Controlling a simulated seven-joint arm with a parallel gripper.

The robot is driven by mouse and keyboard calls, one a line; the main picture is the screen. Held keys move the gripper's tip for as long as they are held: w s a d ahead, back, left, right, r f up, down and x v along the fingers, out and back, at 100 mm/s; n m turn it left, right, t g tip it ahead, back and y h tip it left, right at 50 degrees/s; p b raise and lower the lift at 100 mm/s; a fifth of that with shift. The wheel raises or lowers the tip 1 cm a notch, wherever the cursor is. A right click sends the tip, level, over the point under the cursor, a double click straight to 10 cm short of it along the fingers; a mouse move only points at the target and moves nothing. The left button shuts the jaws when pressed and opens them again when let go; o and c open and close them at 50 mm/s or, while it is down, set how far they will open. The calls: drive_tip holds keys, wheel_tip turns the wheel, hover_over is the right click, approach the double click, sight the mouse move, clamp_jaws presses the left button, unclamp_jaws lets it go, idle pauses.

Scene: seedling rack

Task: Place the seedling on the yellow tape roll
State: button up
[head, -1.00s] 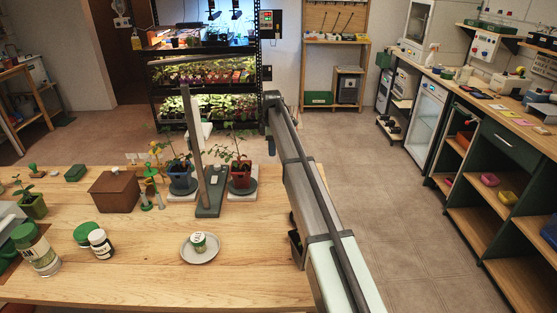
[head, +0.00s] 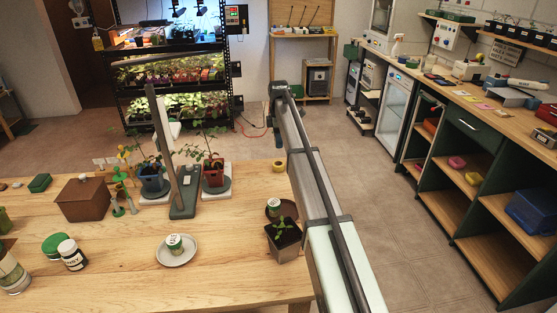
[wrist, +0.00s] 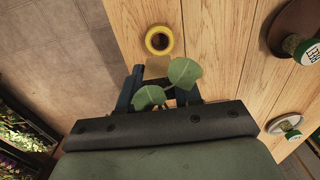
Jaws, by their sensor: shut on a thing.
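The seedling (wrist: 182,72) shows in the wrist view as two broad green leaves. My gripper (wrist: 163,88) is shut on it; its fingers stand either side of the plant, and the leaves hide much of the grip. What lies below the leaves is mostly hidden. The yellow tape roll (wrist: 159,40) lies flat on the wooden table, just above the leaves in the wrist view, apart from them, its hole open. In the head view the tape roll (head: 279,166) is near the table's far edge, beside my arm.
A brown saucer (wrist: 275,38) with a jar and a pale saucer (head: 177,258) with a jar stand nearer. A grey pot with a small plant (head: 284,248) is by the front right.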

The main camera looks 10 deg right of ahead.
sight(278, 164)
drive_tip(key=shift+f, duration=4.15)
drive_tip(key=shift+f, duration=0.1)
drive_tip(key=o, duration=1)
wheel_tip(278, 164, up, 12)
drive_tip(key=shift+r, duration=0.15)
